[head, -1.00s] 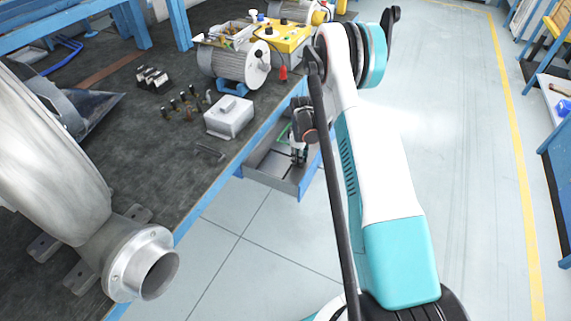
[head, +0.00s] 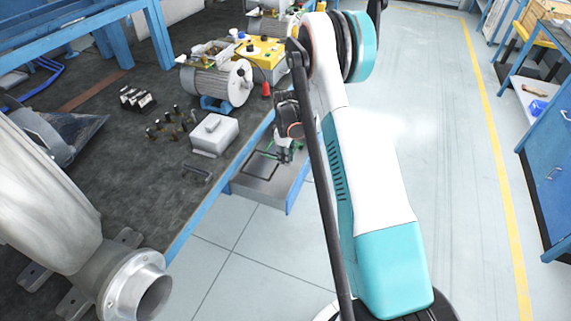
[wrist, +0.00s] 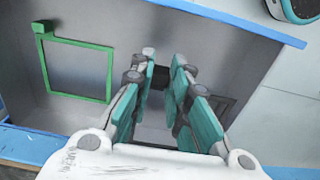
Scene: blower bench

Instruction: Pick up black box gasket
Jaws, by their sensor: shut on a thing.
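My gripper (wrist: 168,82) points down into an open grey drawer (head: 240,186) at the bench's side. Its teal fingers are closed on a small dark block between the tips, which appears to be the tab of the black box gasket (wrist: 222,101). Part of the gasket's thin dark frame shows right of the fingers in the wrist view; the fingers hide the rest. In the head view a dark outline of the gasket (head: 262,166) shows in the drawer. I cannot tell whether it touches the drawer floor.
A green square gasket (wrist: 108,72) with a tab lies left of my fingers in the drawer. The drawer's blue-edged walls surround the gripper. On the bench above stand a grey metal box (head: 215,134), an electric motor (head: 217,82) and several small fittings. Floor to the right is open.

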